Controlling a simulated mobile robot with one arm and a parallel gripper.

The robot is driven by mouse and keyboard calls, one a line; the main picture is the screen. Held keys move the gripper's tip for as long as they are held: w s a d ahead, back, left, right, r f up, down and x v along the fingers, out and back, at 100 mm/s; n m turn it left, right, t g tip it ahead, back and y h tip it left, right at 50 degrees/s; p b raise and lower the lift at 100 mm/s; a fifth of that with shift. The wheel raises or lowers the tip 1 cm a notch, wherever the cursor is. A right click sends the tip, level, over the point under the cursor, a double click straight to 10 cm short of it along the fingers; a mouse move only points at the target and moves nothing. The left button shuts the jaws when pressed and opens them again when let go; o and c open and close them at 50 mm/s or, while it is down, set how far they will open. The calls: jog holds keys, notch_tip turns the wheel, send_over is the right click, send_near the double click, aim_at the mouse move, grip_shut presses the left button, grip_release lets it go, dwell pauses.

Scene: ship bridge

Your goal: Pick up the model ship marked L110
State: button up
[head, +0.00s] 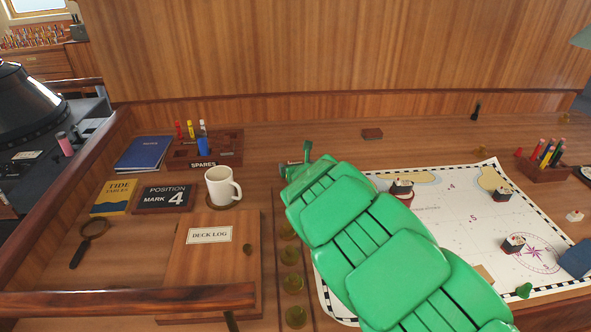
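Several small model ships with dark and white tops are on the chart (455,215). One ship (402,188) is at the chart's upper left, partly hidden by my arm. Another ship (503,195) is at the upper right, and a third ship (514,244) is beside the compass rose. Their markings are too small to read, so I cannot tell which is L110. My green arm reaches up from the lower right, hiding the chart's left part. My gripper (298,167) is at its far end, left of the chart, mostly hidden by the arm. Its opening cannot be made out.
A white mug (222,186) stands behind the deck log box (212,258). The spares rack (205,150), blue book (143,153) and magnifier (90,240) are left. A pencil holder (545,168) is right. A wooden rail (130,301) crosses the front left. The back of the desk is mostly clear.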

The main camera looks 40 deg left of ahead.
jog(key=shift+w, duration=0.1)
jog(key=shift+a, duration=0.1)
jog(key=c, duration=1)
jog(key=shift+c, duration=0.2)
jog(key=shift+r, duration=1.7)
jog(key=shift+s+d+r, duration=0.6)
jog(key=shift+s+r, duration=0.05)
jog(key=shift+r, duration=0.2)
jog(key=a+r+v, duration=0.1)
jog(key=r+v, duration=0.1)
jog(key=v, duration=1.2)
jog(key=shift+d+r, duration=0.15)
jog(key=shift+r, duration=0.15)
